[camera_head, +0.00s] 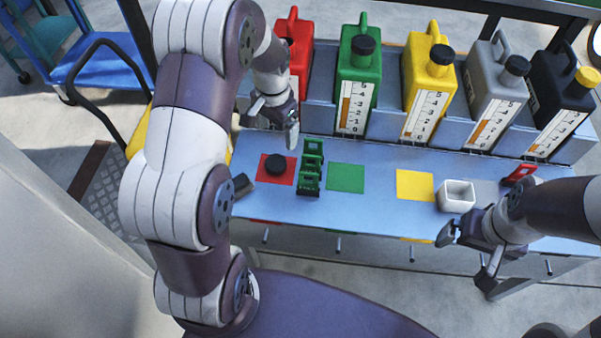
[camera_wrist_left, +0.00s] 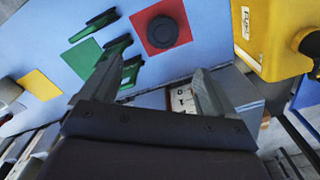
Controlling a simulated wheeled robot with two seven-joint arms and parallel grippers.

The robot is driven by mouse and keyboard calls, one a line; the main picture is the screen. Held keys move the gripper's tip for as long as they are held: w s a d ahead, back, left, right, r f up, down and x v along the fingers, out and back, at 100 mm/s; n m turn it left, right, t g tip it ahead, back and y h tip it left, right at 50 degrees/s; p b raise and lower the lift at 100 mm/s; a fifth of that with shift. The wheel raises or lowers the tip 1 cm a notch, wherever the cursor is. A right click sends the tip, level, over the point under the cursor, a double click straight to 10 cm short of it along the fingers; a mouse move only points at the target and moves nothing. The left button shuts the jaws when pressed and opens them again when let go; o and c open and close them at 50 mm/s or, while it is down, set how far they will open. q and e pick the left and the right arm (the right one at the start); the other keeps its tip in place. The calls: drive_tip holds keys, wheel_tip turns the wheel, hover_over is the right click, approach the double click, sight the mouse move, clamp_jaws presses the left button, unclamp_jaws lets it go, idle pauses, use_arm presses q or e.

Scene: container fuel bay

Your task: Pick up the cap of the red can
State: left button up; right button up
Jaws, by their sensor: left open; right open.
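A round black cap (camera_head: 275,165) lies flat on a red square (camera_head: 263,176) at the left of the blue bench. It also shows in the left wrist view (camera_wrist_left: 163,32). The red can (camera_head: 302,45) stands at the back left; my left arm hides much of it, including its mouth. My left gripper (camera_head: 275,114) is open and empty, above the bench and behind the cap, apart from it. Its two fingers (camera_wrist_left: 156,80) show in the wrist view, with the cap beyond them. My right gripper (camera_head: 466,258) is open and empty at the bench's front right edge.
Green (camera_head: 367,45), yellow (camera_head: 430,75), grey and black cans line the back. A white box (camera_head: 457,196) stands right. The green square (camera_head: 345,178) is bare.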

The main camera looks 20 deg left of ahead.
sight(275, 162)
use_arm(q)
wheel_tip(275, 162, down, 8)
drive_tip(key=b, duration=0.2)
drive_tip(key=shift+s+a+b, duration=0.15)
drive_tip(key=shift+b, duration=0.15)
drive_tip(key=f, duration=0.1)
drive_tip(key=f+b, duration=0.1)
drive_tip(key=f, duration=0.1)
drive_tip(key=f+b, duration=0.1)
drive_tip(key=shift+s+a+f, duration=0.15)
drive_tip(key=shift+s+a, duration=0.05)
drive_tip(key=shift+s, duration=0.05)
drive_tip(key=shift+f, duration=0.35)
drive_tip(key=shift+r, duration=0.1)
drive_tip(key=c, duration=1.1)
